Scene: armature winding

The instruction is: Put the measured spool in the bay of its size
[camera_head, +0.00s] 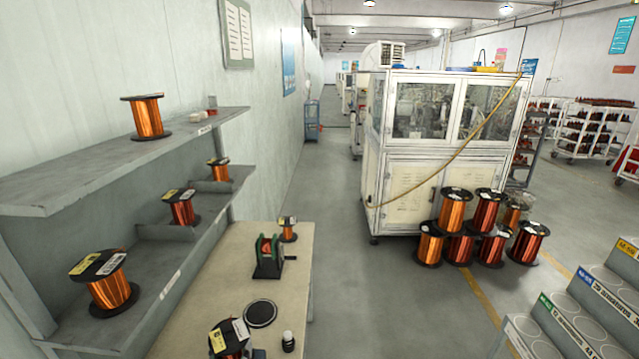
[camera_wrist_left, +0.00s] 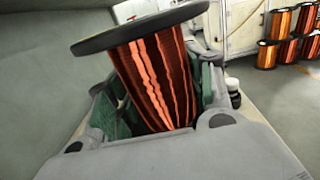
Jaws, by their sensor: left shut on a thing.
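A copper-wire spool with black flanges (camera_head: 228,338) is at the bottom edge of the head view, with white and yellow labels on its top. In the left wrist view the spool (camera_wrist_left: 155,80) stands tilted between the green-padded fingers of my left gripper (camera_wrist_left: 165,100), which is shut on its wound body. In the head view only a small dark part of my left gripper (camera_head: 257,353) shows beside the spool. A stepped rack (camera_head: 580,325) with blue, green and yellow labelled bays is at the lower right; its visible round seats look empty. My right gripper is out of view.
The bench (camera_head: 215,290) bears a black disc (camera_head: 260,313), a small bottle (camera_head: 288,341), a green device (camera_head: 268,258) and a small spool (camera_head: 288,230). Grey shelves (camera_head: 165,262) with several spools line the left wall. Stacked spools (camera_head: 460,248) stand before a white machine (camera_head: 410,180). Open floor separates bench and rack.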

